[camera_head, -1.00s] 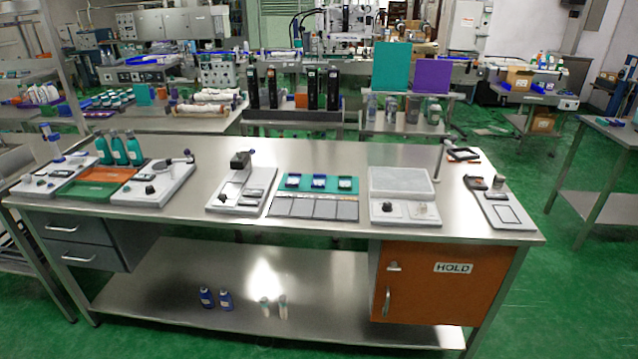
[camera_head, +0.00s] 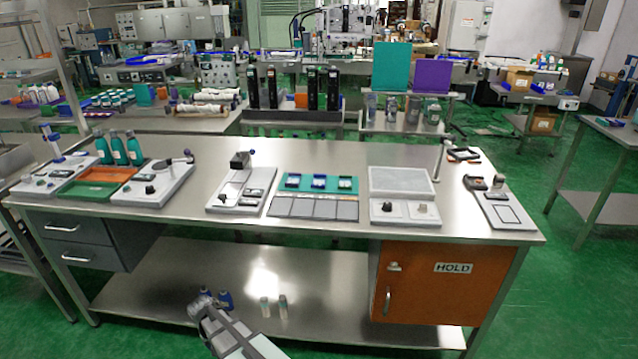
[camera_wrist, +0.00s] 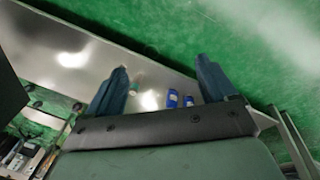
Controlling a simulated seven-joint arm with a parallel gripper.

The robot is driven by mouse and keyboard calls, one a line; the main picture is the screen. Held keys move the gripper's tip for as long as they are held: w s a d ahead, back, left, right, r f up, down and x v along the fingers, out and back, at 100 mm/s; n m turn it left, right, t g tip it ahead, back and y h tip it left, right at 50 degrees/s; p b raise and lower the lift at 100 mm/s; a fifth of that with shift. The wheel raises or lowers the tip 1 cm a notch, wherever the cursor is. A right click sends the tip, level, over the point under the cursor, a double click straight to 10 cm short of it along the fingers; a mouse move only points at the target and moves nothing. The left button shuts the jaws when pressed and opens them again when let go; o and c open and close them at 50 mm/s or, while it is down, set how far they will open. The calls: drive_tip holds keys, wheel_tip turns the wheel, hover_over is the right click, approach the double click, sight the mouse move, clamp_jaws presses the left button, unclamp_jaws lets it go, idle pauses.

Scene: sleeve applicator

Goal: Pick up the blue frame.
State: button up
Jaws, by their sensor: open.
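Several small framed pieces sit in a row on the teal rack (camera_head: 332,191) at the middle of the bench. My gripper (camera_head: 205,303) is at the bottom of the head view, low in front of the bench and well away from the rack. In the wrist view my gripper (camera_wrist: 160,84) has its two dark blue fingers wide apart with nothing between them. The rack does not show clearly there.
Blue bottles (camera_head: 225,299) and pale bottles (camera_head: 265,306) stand on the lower shelf (camera_head: 340,290). An orange HOLD cabinet (camera_head: 440,290) is under the right side.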

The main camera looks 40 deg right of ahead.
drive_tip(key=w+a+r+m+t+h, duration=0.15)
drive_tip(key=w+r+t, duration=0.45)
drive_tip(key=w+r, duration=1.95)
drive_tip(key=w+d+r+m+t, duration=0.1)
drive_tip(key=w+d+r, duration=0.15)
drive_tip(key=r, duration=0.65)
drive_tip(key=w+d+r+m, duration=0.1)
drive_tip(key=w+d+r, duration=0.15)
drive_tip(key=r, duration=0.75)
drive_tip(key=m+g, duration=0.4)
hover_over(320, 174)
drive_tip(key=s+a, duration=0.1)
drive_tip(key=a, duration=0.1)
drive_tip(key=shift+n, duration=0.25)
wheel_tip(320, 174, down, 6)
drive_tip(key=shift+s+a+r, duration=0.1)
drive_tip(key=shift+r, duration=0.05)
drive_tip(key=shift+s+x, duration=0.2)
drive_tip(key=shift+x, duration=1.1)
drive_tip(key=shift+s+x, duration=0.2)
drive_tip(key=shift+x, duration=1.1)
